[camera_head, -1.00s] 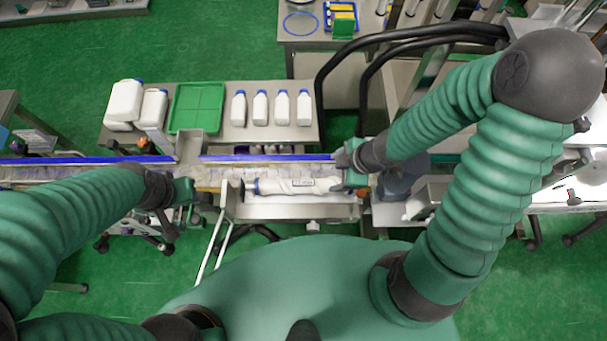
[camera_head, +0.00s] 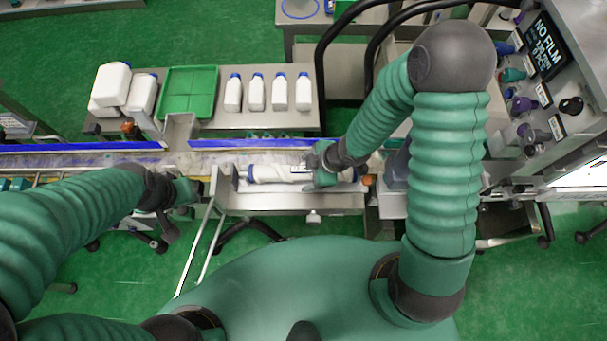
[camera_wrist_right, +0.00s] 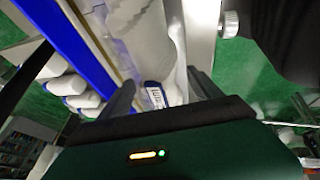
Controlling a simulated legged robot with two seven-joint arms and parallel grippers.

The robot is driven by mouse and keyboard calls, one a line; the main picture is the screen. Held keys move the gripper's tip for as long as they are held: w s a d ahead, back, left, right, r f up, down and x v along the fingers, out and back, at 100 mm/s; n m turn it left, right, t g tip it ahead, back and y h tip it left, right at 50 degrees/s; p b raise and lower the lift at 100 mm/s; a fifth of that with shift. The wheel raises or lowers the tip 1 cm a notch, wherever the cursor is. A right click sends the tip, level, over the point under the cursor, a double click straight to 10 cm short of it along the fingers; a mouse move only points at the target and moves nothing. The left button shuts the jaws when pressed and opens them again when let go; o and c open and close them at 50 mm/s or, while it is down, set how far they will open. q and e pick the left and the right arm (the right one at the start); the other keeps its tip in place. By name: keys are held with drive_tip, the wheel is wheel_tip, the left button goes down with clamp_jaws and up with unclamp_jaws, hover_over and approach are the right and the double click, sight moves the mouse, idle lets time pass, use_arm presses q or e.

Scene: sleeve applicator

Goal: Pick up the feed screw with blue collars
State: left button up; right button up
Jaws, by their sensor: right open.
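The feed screw, a white spiral rod with a blue collar at its left end (camera_head: 275,173), lies lengthwise on the metal ledge in front of the conveyor. My right gripper (camera_head: 320,168) is over its right end and hides that part. In the right wrist view the white screw (camera_wrist_right: 150,52) and a small printed label run between the two spread fingers of the open right gripper (camera_wrist_right: 162,92). Whether the fingers touch it, I cannot tell. My left gripper (camera_head: 185,192) is left of the ledge, apart from the screw; its jaws are too small to judge.
The conveyor with blue rails (camera_head: 240,143) runs just behind the screw. Behind it a table holds white bottles with blue caps (camera_head: 256,92) and a green tray (camera_head: 188,92). A control panel reading "NO FILM" (camera_head: 548,48) stands at the right.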

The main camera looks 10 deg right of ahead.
drive_tip(key=shift+w+a+f, duration=0.1)
drive_tip(key=shift+w+f, duration=0.1)
drive_tip(key=shift+c, duration=0.3)
drive_tip(key=shift+s, duration=0.1)
drive_tip(key=c, duration=0.7)
clamp_jaws()
